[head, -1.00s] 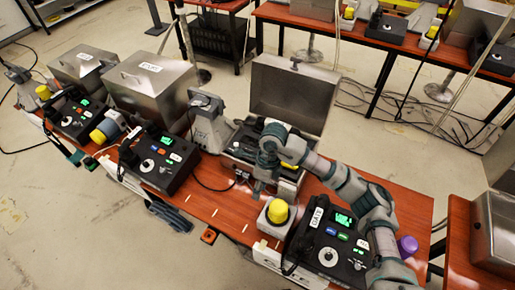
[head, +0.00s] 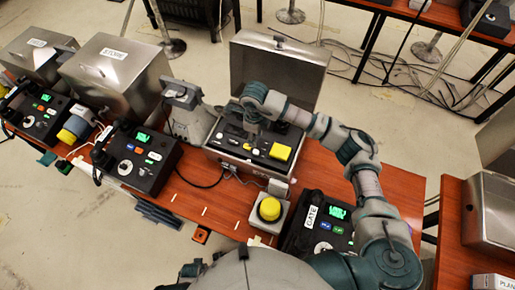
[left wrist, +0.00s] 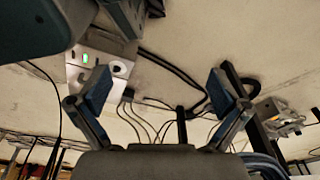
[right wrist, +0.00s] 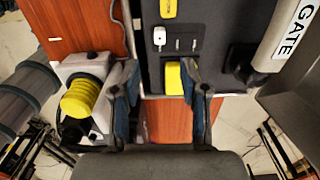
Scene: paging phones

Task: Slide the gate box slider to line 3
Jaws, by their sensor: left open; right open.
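The gate box (head: 232,160) stands open on the red table, its metal lid (head: 278,68) raised. Its dark panel (right wrist: 215,45) carries a yellow block (right wrist: 173,80), a white knob (right wrist: 158,36) that looks like the slider, and short white marks beside it. I cannot read which line the knob is at. My right gripper (right wrist: 160,88) is open over the box, with the yellow block near its right finger. In the head view my right gripper (head: 254,124) hides part of the panel. My left gripper (left wrist: 160,95) is open and empty, over bare floor and cables.
A yellow beacon (head: 270,208) on a white base and the GATE phone (head: 312,232) stand in front of the box. A grey device (head: 190,115) and the STORE box (head: 115,72) are to the left. The table's right part (head: 405,190) is clear.

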